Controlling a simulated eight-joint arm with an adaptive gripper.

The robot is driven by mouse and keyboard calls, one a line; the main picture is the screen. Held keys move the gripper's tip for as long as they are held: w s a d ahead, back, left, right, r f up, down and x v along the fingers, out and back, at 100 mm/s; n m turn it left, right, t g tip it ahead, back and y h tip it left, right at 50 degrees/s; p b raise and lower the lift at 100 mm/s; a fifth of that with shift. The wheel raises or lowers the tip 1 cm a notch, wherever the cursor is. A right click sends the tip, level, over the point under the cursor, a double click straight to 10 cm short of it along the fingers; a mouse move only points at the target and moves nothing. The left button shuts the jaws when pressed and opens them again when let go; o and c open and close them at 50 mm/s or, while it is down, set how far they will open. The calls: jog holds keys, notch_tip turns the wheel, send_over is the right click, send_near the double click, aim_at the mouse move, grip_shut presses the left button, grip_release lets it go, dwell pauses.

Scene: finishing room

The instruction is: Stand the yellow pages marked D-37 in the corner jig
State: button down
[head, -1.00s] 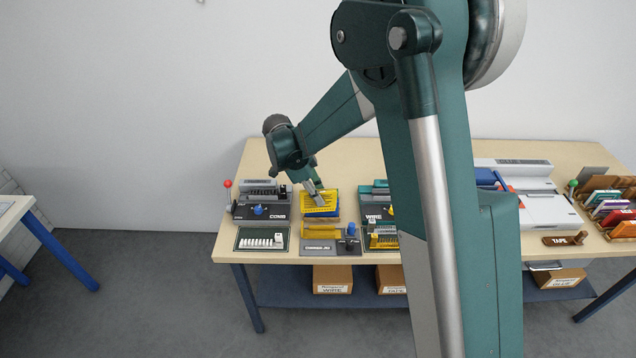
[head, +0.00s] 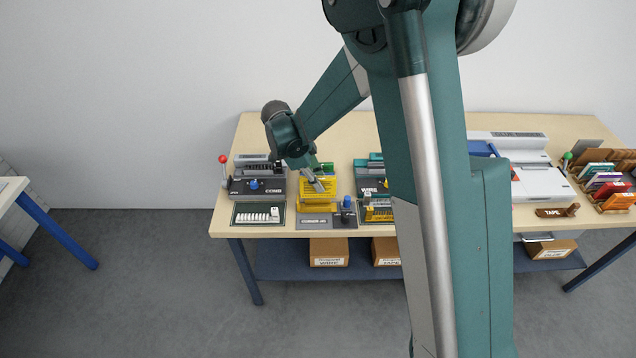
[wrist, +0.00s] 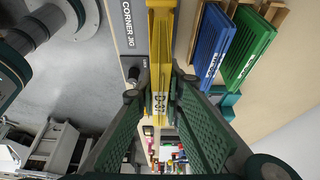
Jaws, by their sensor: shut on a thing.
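In the head view my gripper (head: 318,187) holds the yellow pages (head: 326,184) just behind and above the corner jig. The corner jig (wrist: 126,28) shows its grey lettered base at the top of the wrist view; its base also shows in the head view (head: 313,222). Yellow shows above the base, and I cannot tell whether the pages touch the jig.
Blue pages (wrist: 206,45) and green pages (wrist: 249,50) stand in a wooden rack beside the held pages. The comb machine (head: 262,186) stands left of the jig and the wire machine (head: 370,176) right. A blue knob (head: 346,203) rises at the jig's right.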

aim_at(305, 177)
jog(key=shift+f+b, duration=0.85)
jog(key=shift+f, duration=1.75)
jog(key=shift+b, duration=0.5)
jog(key=shift+f+b, duration=0.45)
jog(key=shift+f, duration=0.2)
dwell(0.5)
jog(key=c, duration=2.7)
grip_release()
jog(key=shift+r, duration=0.15)
jog(key=shift+p+v, duration=1.75)
jog(key=shift+v, duration=3.7)
jog(key=shift+a, duration=0.1)
